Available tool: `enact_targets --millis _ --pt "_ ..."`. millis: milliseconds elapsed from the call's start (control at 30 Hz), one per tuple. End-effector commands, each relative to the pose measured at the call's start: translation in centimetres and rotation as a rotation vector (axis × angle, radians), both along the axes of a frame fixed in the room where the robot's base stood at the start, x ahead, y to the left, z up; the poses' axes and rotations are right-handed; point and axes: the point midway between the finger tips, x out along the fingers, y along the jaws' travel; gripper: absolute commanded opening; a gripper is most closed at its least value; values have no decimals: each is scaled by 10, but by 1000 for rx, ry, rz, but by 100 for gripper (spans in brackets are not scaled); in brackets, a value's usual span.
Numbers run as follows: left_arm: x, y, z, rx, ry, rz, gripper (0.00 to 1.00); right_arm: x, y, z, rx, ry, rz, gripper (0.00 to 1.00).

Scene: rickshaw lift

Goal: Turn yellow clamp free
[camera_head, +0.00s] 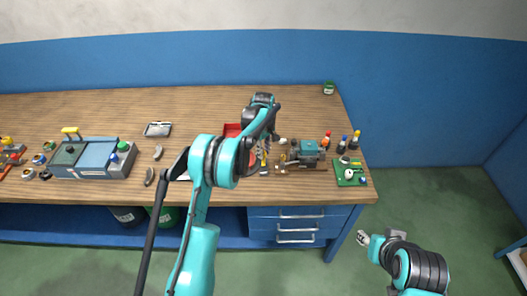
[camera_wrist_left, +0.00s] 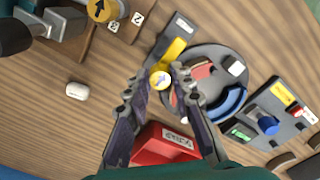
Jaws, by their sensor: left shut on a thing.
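The yellow clamp (camera_wrist_left: 160,80) shows in the left wrist view as a small round yellow top with a dark arrow mark. It sits at the end of a dark bar with a yellow block (camera_wrist_left: 174,50), beside a round dark grey plate (camera_wrist_left: 222,62). My left gripper (camera_wrist_left: 158,88) has its two fingertips on either side of the clamp and is shut on it. In the head view my left arm reaches over the bench and hides most of this spot. My right gripper (camera_head: 364,239) is low at the right, away from the bench; its jaws are too small to read.
A red box (camera_wrist_left: 165,147) lies close by my left fingers. A dark board with a blue knob (camera_wrist_left: 268,124) is at the right. A white block (camera_wrist_left: 77,91) and another yellow arrow knob (camera_wrist_left: 103,9) are at the left. The wooden bench (camera_head: 215,105) is clear at the back.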

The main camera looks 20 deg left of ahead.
Motion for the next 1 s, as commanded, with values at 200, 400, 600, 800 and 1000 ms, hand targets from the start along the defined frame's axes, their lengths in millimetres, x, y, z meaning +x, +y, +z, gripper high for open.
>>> enact_targets --millis 200,400,600,800,1000 --pt "0 0 0 0 -1 3 0 0 0 0 0 0 0 40" --pt "0 0 0 0 -1 2 39 0 0 0 0 0 0 40" --pt "0 0 0 0 0 2 44 0 0 0 0 0 0 40" --pt "0 0 5 0 0 1 44 0 0 0 0 0 0 40" --pt "0 0 38 0 0 1 44 0 0 0 0 0 0 40"
